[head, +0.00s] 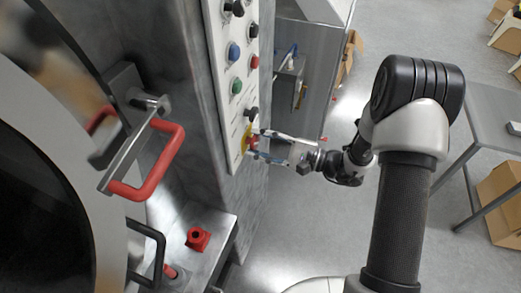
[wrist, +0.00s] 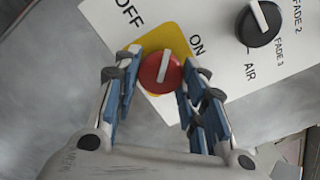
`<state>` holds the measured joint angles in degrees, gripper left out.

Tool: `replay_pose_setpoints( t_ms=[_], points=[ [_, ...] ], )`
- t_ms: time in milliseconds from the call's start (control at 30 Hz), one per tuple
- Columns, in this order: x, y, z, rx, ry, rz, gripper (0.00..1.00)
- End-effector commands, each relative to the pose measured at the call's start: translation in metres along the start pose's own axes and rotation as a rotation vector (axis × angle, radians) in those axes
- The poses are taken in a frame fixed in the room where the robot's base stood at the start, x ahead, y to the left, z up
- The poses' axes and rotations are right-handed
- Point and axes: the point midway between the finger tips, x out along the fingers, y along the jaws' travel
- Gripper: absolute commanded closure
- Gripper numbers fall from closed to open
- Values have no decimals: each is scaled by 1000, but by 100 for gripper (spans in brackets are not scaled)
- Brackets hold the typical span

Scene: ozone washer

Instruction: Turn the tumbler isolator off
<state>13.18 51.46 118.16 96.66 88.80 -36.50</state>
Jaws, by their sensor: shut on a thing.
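The tumbler isolator is a red round knob (wrist: 152,74) with a white bar, on a yellow plate (wrist: 160,38). OFF is printed at its upper left and ON at its right. The white bar stands nearly upright in the wrist view, leaning slightly right at its top. My gripper (wrist: 158,88) has its blue-padded fingers on either side of the knob and is shut on it. In the head view my gripper (head: 258,144) reaches from the right to the yellow plate (head: 247,139) low on the white panel. The fingers partly hide the knob there.
The panel (head: 217,40) carries several other controls above, including a blue button (head: 234,52) and a green button (head: 236,86). The black AIR selector (wrist: 258,24) is close beside the isolator. A red door handle (head: 150,165) juts out at left. Open floor (head: 285,220) lies below.

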Motion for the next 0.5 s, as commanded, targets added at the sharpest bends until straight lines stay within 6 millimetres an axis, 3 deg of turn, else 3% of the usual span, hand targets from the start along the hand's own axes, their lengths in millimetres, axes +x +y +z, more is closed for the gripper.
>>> replay_pose_setpoints(
  t_ms=[500],
  points=[
    [0,2,-3,-478,1,0,85]
  ],
)
